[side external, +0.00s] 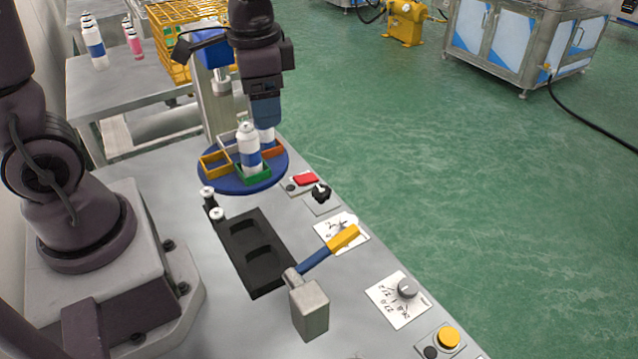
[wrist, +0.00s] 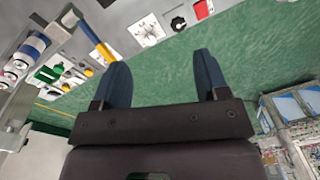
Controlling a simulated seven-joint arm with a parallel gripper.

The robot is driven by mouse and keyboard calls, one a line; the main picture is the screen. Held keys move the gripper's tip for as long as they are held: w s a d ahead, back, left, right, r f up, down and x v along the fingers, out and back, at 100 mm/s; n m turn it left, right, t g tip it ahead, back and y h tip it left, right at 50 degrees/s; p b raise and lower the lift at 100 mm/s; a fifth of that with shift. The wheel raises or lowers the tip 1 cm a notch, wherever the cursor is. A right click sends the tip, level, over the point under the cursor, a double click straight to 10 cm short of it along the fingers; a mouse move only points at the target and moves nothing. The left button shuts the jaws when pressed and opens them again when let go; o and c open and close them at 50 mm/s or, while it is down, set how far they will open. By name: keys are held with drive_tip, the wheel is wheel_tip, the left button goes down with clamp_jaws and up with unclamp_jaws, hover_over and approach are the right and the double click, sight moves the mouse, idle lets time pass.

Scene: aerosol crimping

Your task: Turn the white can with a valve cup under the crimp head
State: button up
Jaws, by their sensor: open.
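A blue round turntable (side external: 215,183) carries coloured nests. A white can with a blue label (side external: 249,157) stands upright in the green nest (side external: 254,178), with a pale piece on top; whether it is a valve cup is too small to tell. Another white can (side external: 267,137) shows partly behind it, below my gripper (side external: 265,122). My gripper points down over the far right of the turntable. In the wrist view its two blue fingers (wrist: 162,70) are apart, with only green floor between them. The crimp head (side external: 207,52) is on a post behind, partly hidden by my arm.
A black two-pocket tray (side external: 270,270) lies in front, with small pale-topped parts (side external: 217,214) beside it. A red switch (side external: 305,179), knobs (side external: 407,288) and a yellow button (side external: 449,337) line the right edge.

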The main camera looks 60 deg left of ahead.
sight(321, 190)
drive_tip(key=w+a+f+m, duration=0.1)
drive_tip(key=w+f+m, duration=1)
drive_tip(key=m, duration=0.5)
drive_tip(key=shift+g, duration=0.4)
wheel_tip(321, 190, down, 12)
drive_tip(key=shift+s+a+f, duration=0.1)
drive_tip(key=shift+a+f, duration=0.05)
drive_tip(key=shift+f, duration=0.1)
drive_tip(key=c, duration=0.9)
